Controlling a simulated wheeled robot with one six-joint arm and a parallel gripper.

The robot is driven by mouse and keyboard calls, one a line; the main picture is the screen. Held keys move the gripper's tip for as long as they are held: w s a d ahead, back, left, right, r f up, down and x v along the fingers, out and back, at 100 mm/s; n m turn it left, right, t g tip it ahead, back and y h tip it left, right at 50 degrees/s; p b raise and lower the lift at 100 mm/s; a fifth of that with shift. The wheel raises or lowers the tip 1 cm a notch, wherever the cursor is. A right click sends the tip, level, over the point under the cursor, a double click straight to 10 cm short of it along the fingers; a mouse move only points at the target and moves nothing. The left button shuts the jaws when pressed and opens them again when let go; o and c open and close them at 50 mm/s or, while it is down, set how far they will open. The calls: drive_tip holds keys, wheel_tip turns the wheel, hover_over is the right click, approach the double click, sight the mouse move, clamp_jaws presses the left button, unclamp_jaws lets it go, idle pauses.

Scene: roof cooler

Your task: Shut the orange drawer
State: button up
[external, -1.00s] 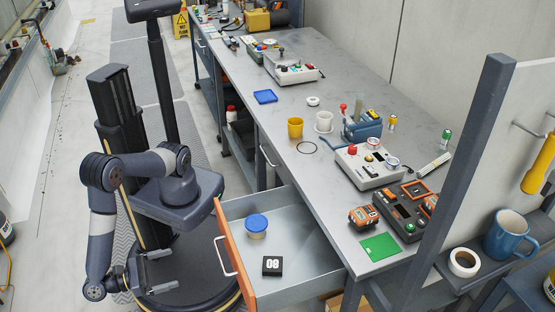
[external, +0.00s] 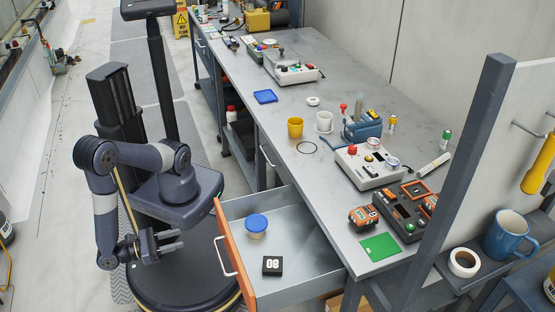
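The orange drawer (external: 236,256) stands pulled out from the grey workbench, its orange front facing left toward my base. A pale bar handle (external: 225,257) is on that front. Inside the drawer are a jar with a blue lid (external: 257,226) and a black block marked 08 (external: 272,265). My gripper (external: 182,239) is left of the drawer front, apart from it and from the handle. Its two fingers point right, with a gap between them and nothing in it.
The workbench top (external: 270,120) carries a yellow cup (external: 295,128), a white cup (external: 324,122), control boxes and a green card (external: 381,247). A dark post (external: 450,180) and a shelf with a blue mug (external: 505,235) stand at the right. Clear floor lies to the left.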

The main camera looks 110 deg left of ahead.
drive_tip(key=x, duration=1.1)
clamp_jaws()
drive_tip(key=shift+w+a, duration=0.45)
drive_tip(key=shift+w, duration=0.05)
drive_tip(key=shift+a, duration=0.1)
drive_tip(key=b, duration=0.2)
hover_over(296, 218)
drive_tip(key=shift+s, duration=0.45)
drive_tip(key=shift+w, duration=0.2)
drive_tip(key=shift+w+a, duration=0.1)
drive_tip(key=shift+w, duration=0.05)
drive_tip(key=shift+r, duration=0.15)
